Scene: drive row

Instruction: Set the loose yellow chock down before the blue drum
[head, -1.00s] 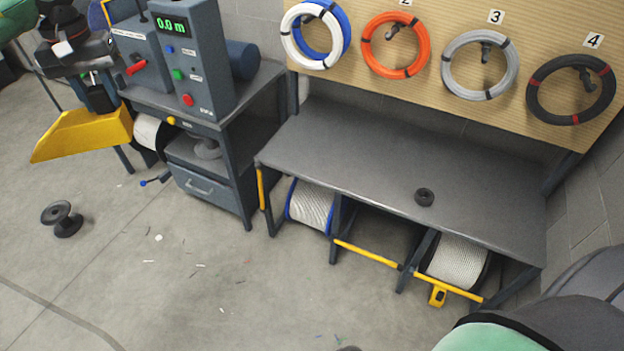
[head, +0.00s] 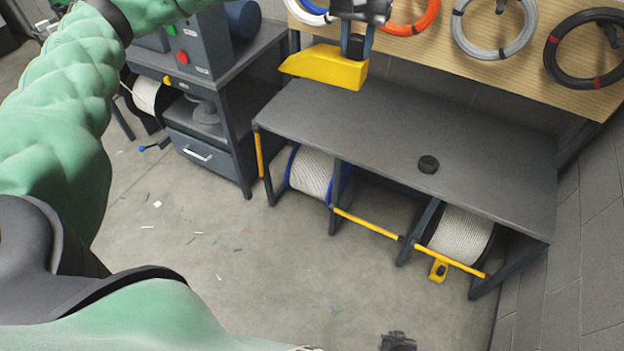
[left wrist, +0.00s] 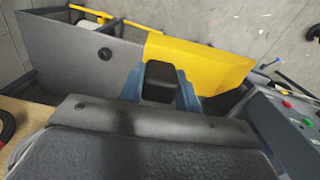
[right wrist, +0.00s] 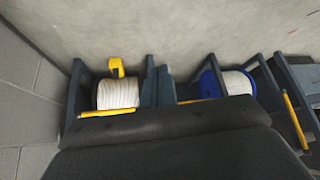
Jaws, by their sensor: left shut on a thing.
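The loose yellow chock (head: 325,68) is held in the air by my left gripper (head: 356,46), over the back left part of the bench. In the left wrist view the chock (left wrist: 200,62) sits between the bluish fingers, over the dark bench top. The blue drum (head: 312,172), wound with white rope between blue flanges, stands in the left bay under the bench; it also shows in the right wrist view (right wrist: 237,82). The floor before it is bare. My right gripper (head: 397,342) is low at the bottom edge of the head view; its fingers are unclear.
The bench (head: 400,130) carries a small black ring (head: 428,164). A dark-flanged drum (head: 462,235) stands in the right bay with another yellow chock (head: 438,270) before it. The middle bay is empty. Yellow rails (head: 365,224) run along the front. Coils (head: 583,48) hang on the board.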

